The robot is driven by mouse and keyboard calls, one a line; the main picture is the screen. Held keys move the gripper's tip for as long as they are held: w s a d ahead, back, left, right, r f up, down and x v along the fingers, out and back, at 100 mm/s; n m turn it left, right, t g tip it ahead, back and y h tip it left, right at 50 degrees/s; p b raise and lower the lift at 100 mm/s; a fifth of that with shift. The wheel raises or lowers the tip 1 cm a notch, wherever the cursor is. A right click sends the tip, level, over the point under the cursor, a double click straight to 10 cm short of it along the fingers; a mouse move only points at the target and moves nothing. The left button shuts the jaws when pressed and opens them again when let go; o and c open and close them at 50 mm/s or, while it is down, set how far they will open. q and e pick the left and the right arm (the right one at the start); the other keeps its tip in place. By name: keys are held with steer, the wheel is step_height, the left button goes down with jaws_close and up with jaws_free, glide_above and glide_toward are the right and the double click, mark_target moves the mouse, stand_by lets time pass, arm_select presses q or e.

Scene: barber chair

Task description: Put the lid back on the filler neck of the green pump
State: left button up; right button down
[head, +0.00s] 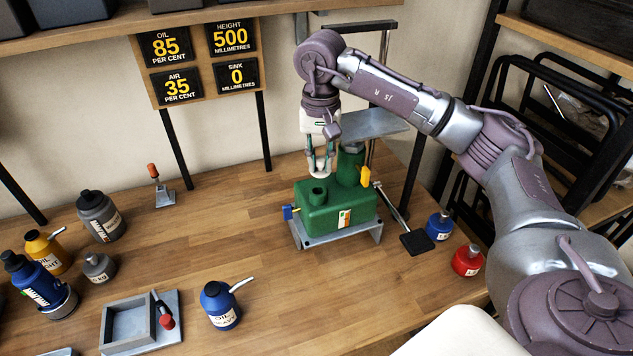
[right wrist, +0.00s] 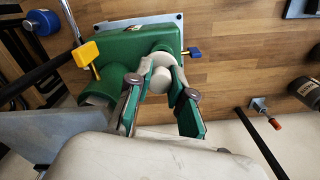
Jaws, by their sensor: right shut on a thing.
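The green pump (head: 340,213) stands on a grey base plate on the wooden bench. Its open filler neck (head: 318,190) rises from the left part of its top; its taller green cylinder (head: 350,165) stands behind and to the right. My right gripper (head: 320,160) points down above the neck, shut on a pale lid, which shows best in the right wrist view (right wrist: 160,79). In the head view a small gap shows between the lid and the neck. In the right wrist view the lid and fingers largely hide the neck. My left gripper is not in view.
A yellow lever (head: 365,177) and a blue knob (head: 289,212) stick out of the pump. A black pedal (head: 416,243) and blue and red bottles (head: 467,261) are at right. An oil bottle (head: 220,305) and a grey tray (head: 130,325) stand in front. Several bottles fill the left.

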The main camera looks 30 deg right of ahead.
mark_target(318, 177)
steer(key=shift+w+d+r+n, duration=0.1)
steer(key=shift+w+r+n, duration=0.3)
steer(key=shift+w+n, duration=0.15)
steer(key=shift+s+f+b, duration=0.15)
steer(key=shift+f+b, duration=0.5)
steer(key=shift+f, duration=0.3)
steer(key=shift+f+b, duration=1.5)
steer(key=shift+f, duration=0.75)
steer(key=shift+f+b, duration=0.15)
steer(key=shift+b, duration=0.25)
steer(key=shift+c, duration=2.4)
jaws_free()
